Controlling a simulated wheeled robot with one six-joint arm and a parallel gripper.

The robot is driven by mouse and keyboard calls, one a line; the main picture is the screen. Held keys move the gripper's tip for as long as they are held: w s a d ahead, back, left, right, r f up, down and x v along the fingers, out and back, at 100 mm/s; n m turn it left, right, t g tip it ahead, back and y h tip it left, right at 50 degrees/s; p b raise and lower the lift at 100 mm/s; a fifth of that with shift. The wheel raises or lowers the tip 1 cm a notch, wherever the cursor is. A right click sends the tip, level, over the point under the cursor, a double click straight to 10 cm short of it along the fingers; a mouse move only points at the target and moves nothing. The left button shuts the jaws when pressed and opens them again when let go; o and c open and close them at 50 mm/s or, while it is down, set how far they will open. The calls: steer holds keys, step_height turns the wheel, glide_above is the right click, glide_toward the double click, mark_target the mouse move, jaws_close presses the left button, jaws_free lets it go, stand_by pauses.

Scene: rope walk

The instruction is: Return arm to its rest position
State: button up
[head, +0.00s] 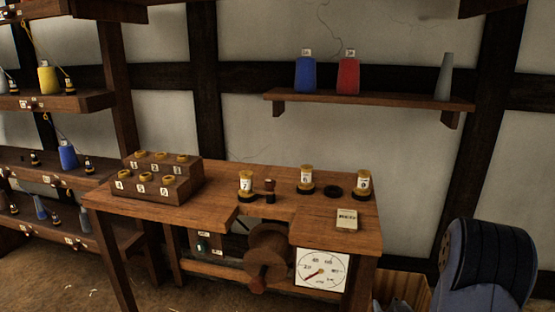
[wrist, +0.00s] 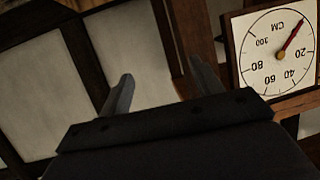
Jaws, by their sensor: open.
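My gripper (wrist: 158,88) shows in the wrist view with its two grey fingers spread wide apart. Nothing is between them. Beyond the fingers are pale wall panels and dark timber beams. A round dial (wrist: 280,50) with a red pointer, marked in CM, is to the right of the fingers, apart from them. In the head view, a dark blue-grey rounded part of my arm (head: 487,265) stands at the lower right, beside the workbench (head: 225,185). My gripper's fingers are not visible in the head view.
A wall shelf (head: 370,98) holds blue and red cones.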

steer(key=s+a+r+y+p, duration=0.1)
steer(key=a+r+p, duration=0.9)
steer(key=a+r, duration=0.1)
steer(key=shift+a+n+p, duration=0.3)
steer(key=shift+n+p, duration=0.05)
steer(key=shift+n, duration=0.05)
steer(key=shift+s+r, duration=0.1)
steer(key=shift+r, duration=0.05)
